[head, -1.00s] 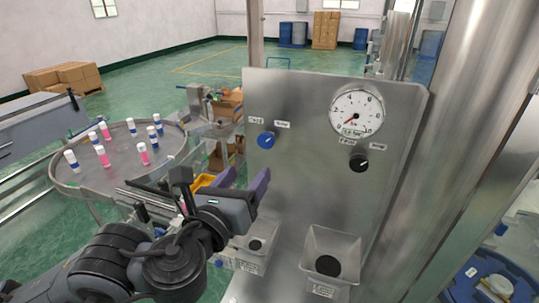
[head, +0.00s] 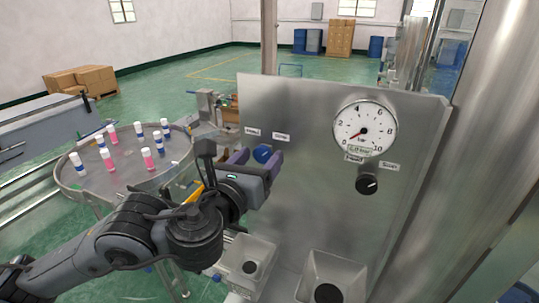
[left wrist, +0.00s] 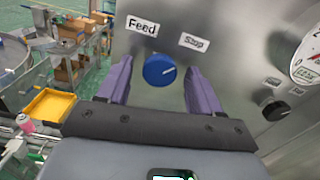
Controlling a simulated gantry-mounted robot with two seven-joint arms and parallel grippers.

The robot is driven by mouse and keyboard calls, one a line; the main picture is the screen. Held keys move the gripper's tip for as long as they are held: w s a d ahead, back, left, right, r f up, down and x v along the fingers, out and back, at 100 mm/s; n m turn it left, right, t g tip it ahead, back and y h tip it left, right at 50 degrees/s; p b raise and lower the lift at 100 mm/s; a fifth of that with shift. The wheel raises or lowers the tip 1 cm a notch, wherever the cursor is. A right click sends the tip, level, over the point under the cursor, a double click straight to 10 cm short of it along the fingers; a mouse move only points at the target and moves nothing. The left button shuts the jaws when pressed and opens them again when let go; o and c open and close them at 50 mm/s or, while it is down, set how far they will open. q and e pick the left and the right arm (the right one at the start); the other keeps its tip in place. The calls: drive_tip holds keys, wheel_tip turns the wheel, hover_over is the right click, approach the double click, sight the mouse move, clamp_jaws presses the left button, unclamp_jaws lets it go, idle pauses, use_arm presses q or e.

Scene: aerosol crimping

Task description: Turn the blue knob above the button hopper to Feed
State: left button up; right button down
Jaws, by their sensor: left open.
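The blue knob (head: 262,153) is on the upright steel panel (head: 310,125), above the left hopper (head: 246,258). It also shows in the left wrist view (left wrist: 159,70), between the labels Feed (left wrist: 142,26) at its upper left and Stop (left wrist: 193,42) at its upper right. Its white mark points up and right, toward Stop. My left gripper (head: 258,158) is open, with one purple finger on each side of the knob; the left wrist view shows the gripper (left wrist: 160,82) with gaps on both sides. Contact is not visible. My right gripper is not in view.
A black knob (head: 367,184) and a pressure gauge (head: 365,129) are to the right on the panel. A second hopper (head: 330,278) stands below them. A round table (head: 80,183) with several capped cans is at the left. A yellow tray (left wrist: 50,104) is beside the panel.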

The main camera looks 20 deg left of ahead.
use_arm(q)
drive_tip(key=shift+w, duration=0.35)
drive_tip(key=shift+s, duration=0.1)
drive_tip(key=shift+c, duration=0.8)
drive_tip(key=c, duration=0.9)
